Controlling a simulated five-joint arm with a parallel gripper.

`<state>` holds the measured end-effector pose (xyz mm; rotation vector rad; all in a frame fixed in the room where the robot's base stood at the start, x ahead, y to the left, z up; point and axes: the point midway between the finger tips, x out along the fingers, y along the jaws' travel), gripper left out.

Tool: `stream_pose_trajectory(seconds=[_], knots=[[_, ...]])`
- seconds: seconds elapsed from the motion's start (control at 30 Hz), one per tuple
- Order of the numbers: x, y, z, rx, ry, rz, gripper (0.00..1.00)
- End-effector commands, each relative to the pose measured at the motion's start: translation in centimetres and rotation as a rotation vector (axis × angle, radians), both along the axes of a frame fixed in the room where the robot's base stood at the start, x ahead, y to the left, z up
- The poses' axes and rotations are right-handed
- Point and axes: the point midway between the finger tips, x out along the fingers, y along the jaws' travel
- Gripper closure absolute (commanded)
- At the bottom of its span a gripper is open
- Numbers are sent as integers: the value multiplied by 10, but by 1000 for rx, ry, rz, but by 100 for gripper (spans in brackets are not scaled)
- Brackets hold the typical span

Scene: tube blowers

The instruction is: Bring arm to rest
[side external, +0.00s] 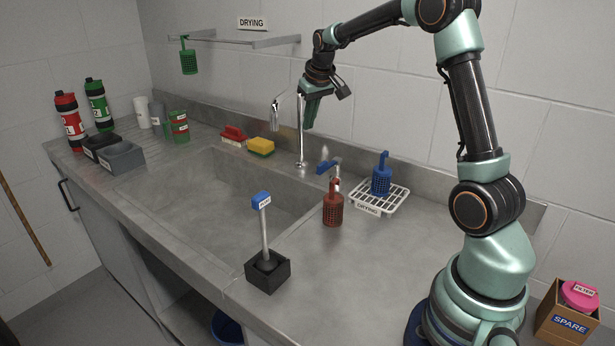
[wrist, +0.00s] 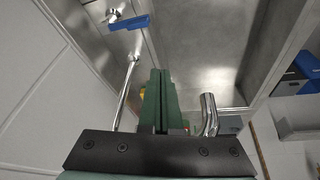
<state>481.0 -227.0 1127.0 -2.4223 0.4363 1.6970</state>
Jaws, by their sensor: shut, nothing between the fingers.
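My gripper (side external: 311,112) is raised above the back of the sink, close to the tall metal faucet (side external: 300,135) and in front of the wall. Its green fingers point down and are together, with nothing between them. In the wrist view my gripper (wrist: 160,75) shows its two green fingers side by side and touching. The faucet's spout (wrist: 209,113) shows just right of the fingers there. I cannot tell whether the gripper touches the faucet.
A blue tube blower (side external: 382,178) stands on the white drying rack (side external: 367,207). A red one (side external: 333,208) stands beside it on the counter. A green one (side external: 188,60) hangs from the wall rail (side external: 225,40). A blue-topped plunger (side external: 264,230) stands in a black holder (side external: 268,275).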

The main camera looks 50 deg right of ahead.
Motion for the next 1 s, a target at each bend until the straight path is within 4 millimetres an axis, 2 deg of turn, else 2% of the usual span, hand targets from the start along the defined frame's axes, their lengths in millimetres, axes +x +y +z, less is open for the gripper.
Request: stream_pose_trajectory(seconds=[0.03, 0.2, 0.33, 0.5, 0.7, 0.8, 1.0], knots=[[-7, 21, 15, -4, -13, 24, 100], [-38, 79, 43, -4, -41, 91, 100], [-67, 120, 56, -3, -64, 142, 100], [-111, 165, 61, 2, -92, 207, 100], [-161, 204, 51, 10, -122, 279, 100], [-178, 216, 44, 14, -133, 305, 100], [-195, 226, 35, 19, -143, 328, 100]])
